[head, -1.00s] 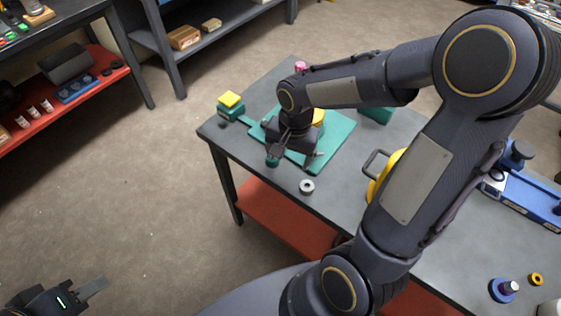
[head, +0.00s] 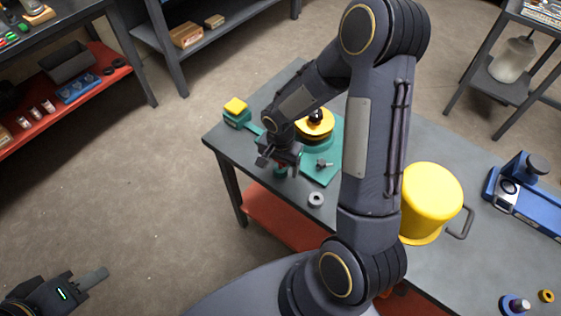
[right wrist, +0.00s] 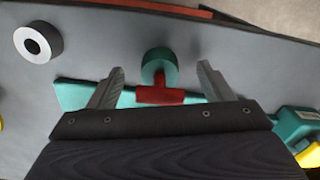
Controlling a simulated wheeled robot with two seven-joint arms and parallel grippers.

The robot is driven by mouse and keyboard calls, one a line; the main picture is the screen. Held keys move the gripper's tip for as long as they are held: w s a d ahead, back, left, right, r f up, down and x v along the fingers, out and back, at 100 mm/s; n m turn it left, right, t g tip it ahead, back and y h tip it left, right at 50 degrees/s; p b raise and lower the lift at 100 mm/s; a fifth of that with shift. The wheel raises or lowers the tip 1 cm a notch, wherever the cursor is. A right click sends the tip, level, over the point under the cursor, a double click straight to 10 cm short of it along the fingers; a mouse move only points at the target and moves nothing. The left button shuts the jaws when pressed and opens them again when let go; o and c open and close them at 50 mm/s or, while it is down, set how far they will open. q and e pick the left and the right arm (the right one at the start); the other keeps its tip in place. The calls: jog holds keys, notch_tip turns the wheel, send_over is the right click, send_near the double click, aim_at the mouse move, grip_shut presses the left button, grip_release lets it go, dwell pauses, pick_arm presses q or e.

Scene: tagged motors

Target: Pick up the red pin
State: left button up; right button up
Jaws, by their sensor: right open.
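The red pin (right wrist: 158,94) shows in the right wrist view as a red T-shape, its crossbar toward me and its stem against a round teal holder (right wrist: 157,62). My right gripper (right wrist: 161,68) is open, with one finger on each side of the pin and holder. I see no contact. In the head view my right gripper (head: 277,162) is over the near left edge of the table, with a bit of the pin (head: 282,168) showing below it. My left gripper (head: 92,279) is at the lower left over the floor, far from the table; its jaw gap is not clear.
A grey ring (head: 316,200) lies beside the teal mat (head: 325,178). A yellow-topped teal block (head: 236,112), a yellow and black round part (head: 316,124), a yellow bucket (head: 432,195) and a blue device (head: 525,190) are on the table (head: 440,265).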

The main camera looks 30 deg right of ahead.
jog(key=c, duration=1)
jog(key=shift+r, duration=0.1)
jog(key=shift+c, duration=0.2)
